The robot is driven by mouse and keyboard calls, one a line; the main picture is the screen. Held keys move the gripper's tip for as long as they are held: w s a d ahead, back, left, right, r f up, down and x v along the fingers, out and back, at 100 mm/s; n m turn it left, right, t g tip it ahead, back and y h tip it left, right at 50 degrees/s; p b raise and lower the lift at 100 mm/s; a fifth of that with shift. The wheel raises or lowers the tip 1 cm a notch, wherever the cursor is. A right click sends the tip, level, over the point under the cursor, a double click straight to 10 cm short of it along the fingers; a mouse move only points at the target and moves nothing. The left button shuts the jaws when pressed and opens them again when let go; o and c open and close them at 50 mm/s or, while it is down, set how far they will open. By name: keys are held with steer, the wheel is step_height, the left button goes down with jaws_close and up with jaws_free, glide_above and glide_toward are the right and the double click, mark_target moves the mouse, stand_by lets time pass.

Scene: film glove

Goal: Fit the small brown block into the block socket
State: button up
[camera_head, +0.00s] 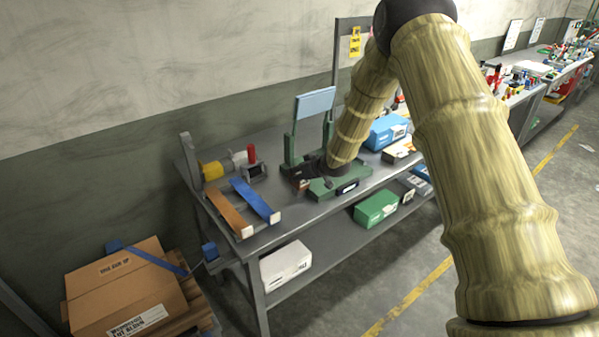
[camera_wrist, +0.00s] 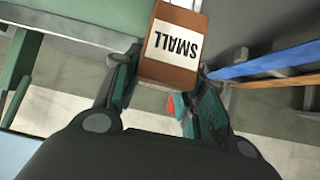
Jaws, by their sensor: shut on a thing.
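The small brown block (camera_wrist: 168,72) has a white label reading SMALL, upside down in the wrist view. My gripper (camera_wrist: 165,92) is shut on it, with a teal finger at each side. In the head view my gripper (camera_head: 304,174) is low over the workbench, at the left end of a green fixture (camera_head: 343,181). The block shows there only as a small brownish patch beside the fingers. I cannot make out the block socket's opening, or whether the block touches the fixture.
Orange (camera_head: 229,212) and blue (camera_head: 254,200) strips lie on the bench to the left. An upright blue panel (camera_head: 315,102) rises behind the fixture. A blue box (camera_head: 386,132) is at right.

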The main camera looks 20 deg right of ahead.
steer(key=shift+f, duration=0.45)
steer(key=o, duration=1.2)
steer(key=shift+s+r, duration=0.1)
steer(key=v, duration=1.1)
steer(key=shift+s+d+r, duration=0.1)
steer(key=shift+s+r, duration=0.15)
